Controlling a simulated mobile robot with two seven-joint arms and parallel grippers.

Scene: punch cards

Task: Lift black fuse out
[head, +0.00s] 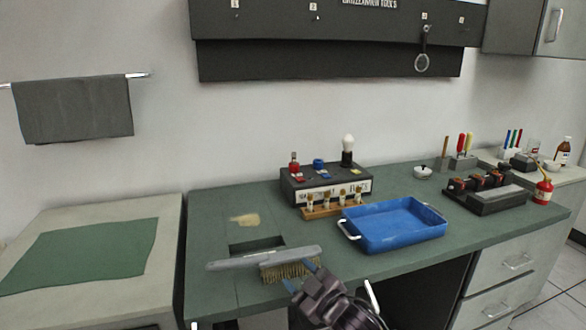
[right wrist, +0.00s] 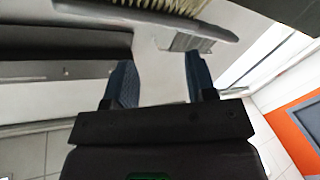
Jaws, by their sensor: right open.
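A black box (head: 310,186) with a white label strip stands near the wall at the middle of the bench. On its top are a red piece (head: 294,161), a blue piece (head: 319,163) and a black post (head: 347,158) with a white bulb-shaped top. I cannot tell which piece, if any, is the black fuse. My right gripper (head: 301,277) is open and empty at the front edge of the bench, well short of the box. Its two blue fingers (right wrist: 158,85) stand apart in the right wrist view. My left gripper is out of view.
A grey-handled brush (head: 232,262) lies by the front edge, close to my right fingertips. A wooden rack (head: 322,212) with several small pieces stands before the box. A blue tray (head: 425,234) is right of it. A dark unit (head: 485,201) stands farther right.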

